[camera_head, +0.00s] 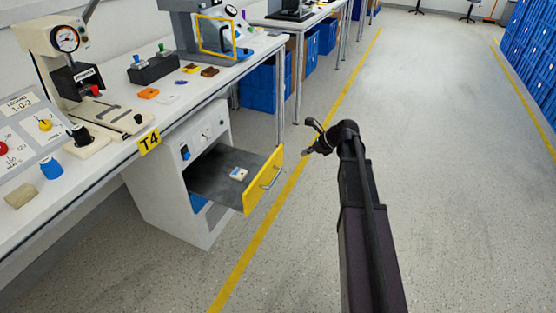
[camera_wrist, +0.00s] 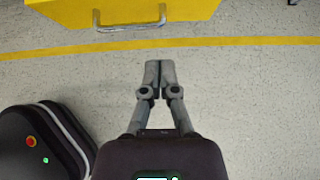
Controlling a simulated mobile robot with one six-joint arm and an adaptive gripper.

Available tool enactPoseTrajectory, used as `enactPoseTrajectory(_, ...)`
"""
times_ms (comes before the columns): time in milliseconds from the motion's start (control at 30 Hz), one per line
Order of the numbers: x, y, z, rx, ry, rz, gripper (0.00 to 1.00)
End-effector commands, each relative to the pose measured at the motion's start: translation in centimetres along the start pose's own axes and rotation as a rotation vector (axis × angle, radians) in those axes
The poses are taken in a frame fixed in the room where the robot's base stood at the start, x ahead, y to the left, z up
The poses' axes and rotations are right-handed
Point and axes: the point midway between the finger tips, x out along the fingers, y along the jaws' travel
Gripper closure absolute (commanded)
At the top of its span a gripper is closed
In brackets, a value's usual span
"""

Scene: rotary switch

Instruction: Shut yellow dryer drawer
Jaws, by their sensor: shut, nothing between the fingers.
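The yellow dryer drawer (camera_head: 263,182) stands pulled out of the white dryer cabinet (camera_head: 207,130) under the bench. A metal handle (camera_head: 271,177) is on its yellow front, and a small white item (camera_head: 238,174) lies inside the drawer. In the wrist view the yellow front (camera_wrist: 60,12) and its handle (camera_wrist: 130,20) are at the top edge. My gripper (camera_head: 310,137) is to the right of the drawer front, apart from it. In the wrist view my gripper's fingertips (camera_wrist: 159,68) are together and empty, with floor between them and the handle.
The workbench (camera_head: 185,95) with a press, a control panel and small parts runs along the left. Blue bins (camera_head: 262,80) stand under the benches behind. Blue crates (camera_head: 535,55) line the right side. A yellow floor line (camera_head: 270,215) passes by the drawer; the aisle is clear.

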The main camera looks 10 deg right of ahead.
Motion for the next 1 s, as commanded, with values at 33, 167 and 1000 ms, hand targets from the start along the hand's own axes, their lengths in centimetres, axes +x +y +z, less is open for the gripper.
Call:
enactPoseTrajectory(33,0.0,0.0,0.0,-0.001,0.001,0.0,1.0)
enactPoseTrajectory(167,0.1,0.0,0.0,-0.002,0.001,0.001,1.0)
enactPoseTrajectory(1000,6.6,0.1,-0.2,-0.005,0.002,0.002,1.0)
